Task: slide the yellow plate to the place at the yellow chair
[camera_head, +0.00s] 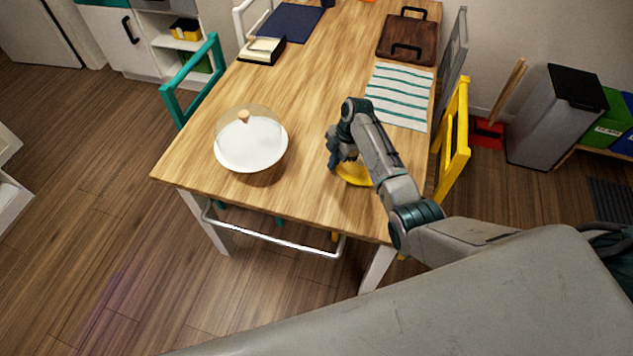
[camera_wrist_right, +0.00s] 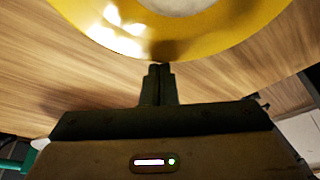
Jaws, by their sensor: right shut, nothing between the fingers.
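The yellow plate (camera_head: 352,176) lies on the wooden table (camera_head: 300,110), near its front right part and mostly hidden behind my right arm in the head view. In the right wrist view the plate (camera_wrist_right: 215,50) fills the top, with a pale centre and a shiny rim. My right gripper (camera_wrist_right: 160,68) is shut and empty, its fingertips at the plate's near rim; I cannot tell if they touch. In the head view the right gripper (camera_head: 334,162) is at the plate's left side. The yellow chair (camera_head: 455,140) stands at the table's right side. My left gripper is not in view.
A white cake stand with a clear dome (camera_head: 250,145) stands left of the plate. A teal chair (camera_head: 190,75) is at the left side.

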